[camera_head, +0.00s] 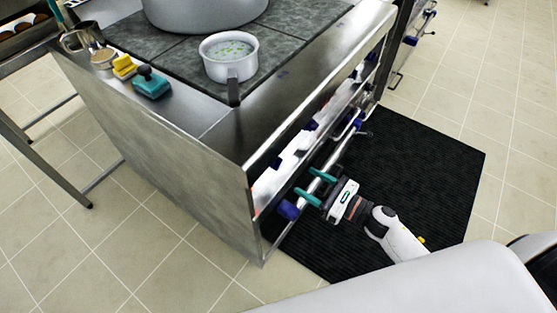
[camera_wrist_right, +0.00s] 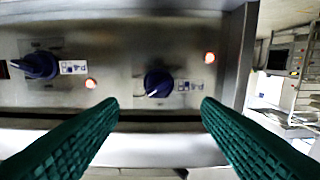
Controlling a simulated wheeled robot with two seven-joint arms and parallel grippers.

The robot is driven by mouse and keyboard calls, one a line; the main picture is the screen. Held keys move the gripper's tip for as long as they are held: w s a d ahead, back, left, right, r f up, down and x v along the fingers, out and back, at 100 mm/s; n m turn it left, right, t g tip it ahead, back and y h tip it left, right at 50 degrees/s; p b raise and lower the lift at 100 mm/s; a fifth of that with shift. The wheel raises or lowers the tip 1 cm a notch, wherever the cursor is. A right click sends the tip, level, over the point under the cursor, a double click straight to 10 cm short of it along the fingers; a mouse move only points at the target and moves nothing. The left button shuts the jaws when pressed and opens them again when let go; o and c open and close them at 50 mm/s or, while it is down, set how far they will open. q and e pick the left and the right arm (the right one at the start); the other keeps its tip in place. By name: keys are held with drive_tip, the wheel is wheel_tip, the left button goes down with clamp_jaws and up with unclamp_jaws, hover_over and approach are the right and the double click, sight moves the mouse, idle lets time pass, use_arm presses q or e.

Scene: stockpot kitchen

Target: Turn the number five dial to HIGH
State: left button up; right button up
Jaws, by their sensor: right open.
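In the right wrist view a dark blue dial (camera_wrist_right: 158,84) sits on the steel front panel (camera_wrist_right: 120,50), framed between my fingertips and beyond them. Its white mark points to the lower left. The dial's number is too small to read. A second blue dial (camera_wrist_right: 40,65) is further left. In the head view a blue dial (camera_head: 289,210) shows at the near end of the stove front, close to my right gripper (camera_head: 306,182). The right gripper's teal fingers are open with nothing between them, pointing at the panel. My left gripper is out of view.
A silver rail runs along the stove front below the dials. A white-rimmed saucepan (camera_head: 231,72) and a large stockpot (camera_head: 200,12) stand on the stove top. A teal block (camera_head: 152,84) and a yellow block (camera_head: 124,66) lie at the left. A black mat (camera_head: 425,170) covers the floor.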

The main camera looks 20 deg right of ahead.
sight(280, 166)
drive_tip(key=p+x, duration=0.1)
drive_tip(key=x, duration=0.9)
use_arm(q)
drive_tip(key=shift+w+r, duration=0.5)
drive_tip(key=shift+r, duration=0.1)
use_arm(e)
drive_tip(key=c, duration=1)
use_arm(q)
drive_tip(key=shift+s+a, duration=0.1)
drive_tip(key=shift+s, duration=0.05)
